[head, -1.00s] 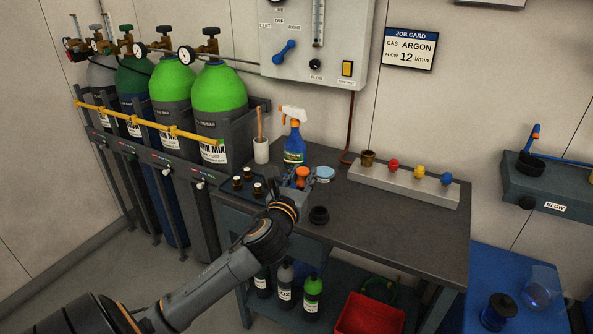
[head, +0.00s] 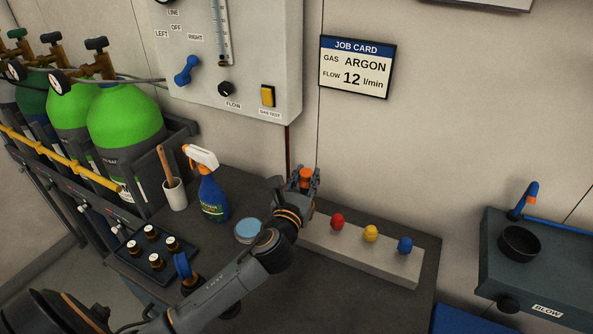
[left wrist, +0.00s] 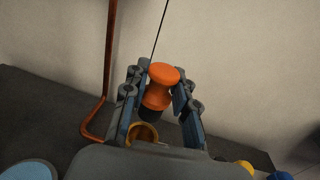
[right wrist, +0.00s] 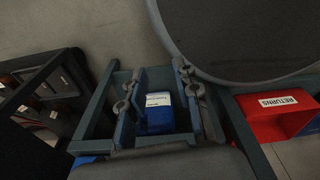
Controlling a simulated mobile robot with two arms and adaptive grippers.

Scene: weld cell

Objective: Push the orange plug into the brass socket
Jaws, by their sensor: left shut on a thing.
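My left gripper (head: 303,184) is shut on the orange plug (head: 306,178) near the left end of the pale block on the bench. In the left wrist view, the plug (left wrist: 160,86) is between the two fingers (left wrist: 158,100), with its orange knob up and its dark lower end down. The brass socket (left wrist: 142,133) shows there just nearer than the plug's lower end. The plug looks outside the socket, but its height over the rim is unclear. In the head view the socket is hidden by the gripper. My right gripper (right wrist: 158,92) is open and empty in the right wrist view.
The pale block (head: 365,251) carries red (head: 337,221), yellow (head: 370,233) and blue (head: 404,245) knobs. A blue-lidded tin (head: 250,230), spray bottle (head: 212,190) and tray (head: 127,259) stand to the left. A red returns bin (right wrist: 275,117) is near my right gripper.

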